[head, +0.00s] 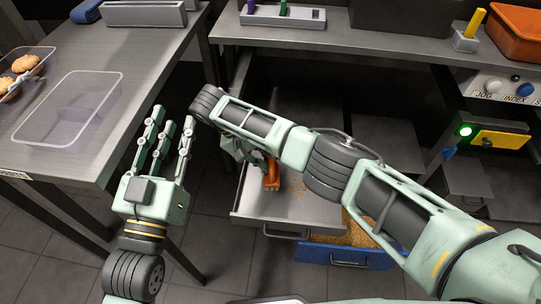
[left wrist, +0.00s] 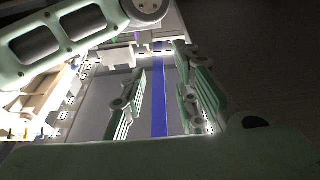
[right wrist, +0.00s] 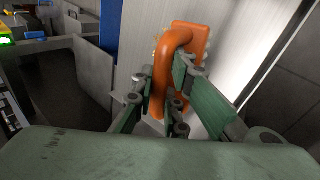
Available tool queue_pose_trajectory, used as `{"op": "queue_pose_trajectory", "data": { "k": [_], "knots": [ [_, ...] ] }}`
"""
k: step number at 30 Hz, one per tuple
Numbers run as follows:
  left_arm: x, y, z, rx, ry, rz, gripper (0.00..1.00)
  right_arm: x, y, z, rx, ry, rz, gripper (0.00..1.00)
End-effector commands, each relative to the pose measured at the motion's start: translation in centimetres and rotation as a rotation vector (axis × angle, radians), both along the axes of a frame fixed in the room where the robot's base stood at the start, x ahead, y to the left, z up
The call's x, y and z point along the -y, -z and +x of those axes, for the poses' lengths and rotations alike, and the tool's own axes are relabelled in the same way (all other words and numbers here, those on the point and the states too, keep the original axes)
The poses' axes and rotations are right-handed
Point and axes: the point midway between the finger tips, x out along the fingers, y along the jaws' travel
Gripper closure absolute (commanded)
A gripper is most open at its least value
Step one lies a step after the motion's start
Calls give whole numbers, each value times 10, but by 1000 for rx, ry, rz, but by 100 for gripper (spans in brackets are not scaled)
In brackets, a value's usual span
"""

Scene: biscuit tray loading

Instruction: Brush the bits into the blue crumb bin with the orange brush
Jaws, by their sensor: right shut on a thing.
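The orange brush (head: 272,174) is in my right gripper (head: 255,154), low over the grey metal tray (head: 300,204). In the right wrist view its looped orange handle (right wrist: 176,60) sits between the fingers (right wrist: 163,92); its bristles are hard to make out. The blue crumb bin (head: 357,259) stands below the tray's front right edge, with tan crumbs (head: 352,232) in it. My right arm covers part of the tray and bin. Bits on the tray are too small to tell clearly. My left gripper (head: 168,135) is open and empty, fingers up, left of the tray.
A steel table (head: 110,75) at left holds a clear empty container (head: 68,108) and another with biscuits (head: 26,66). A steel bench (head: 350,48) runs along the back, with an orange box (head: 515,32) at right. A panel with a green light (head: 466,131) stands at right.

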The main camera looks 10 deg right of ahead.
Motion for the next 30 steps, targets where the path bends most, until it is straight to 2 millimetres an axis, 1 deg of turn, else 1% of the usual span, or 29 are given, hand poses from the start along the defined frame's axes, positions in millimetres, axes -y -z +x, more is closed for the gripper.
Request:
{"op": "queue_pose_trajectory", "data": {
  "k": [3,10,14,20,30],
  "knots": [
    [0,-4,-1,15,1,-3,72,0,3,-2,2,2,0,100],
    [0,-4,-1,14,1,-3,72,0,2,-1,2,2,-1,100],
    [0,-8,-2,34,2,-9,72,1,3,-1,2,2,-1,100],
    [1,-24,-8,124,8,-35,72,0,8,-1,2,2,-1,100],
    [0,-61,-29,329,18,-92,72,0,15,-1,3,3,-1,100]
  ]
}}
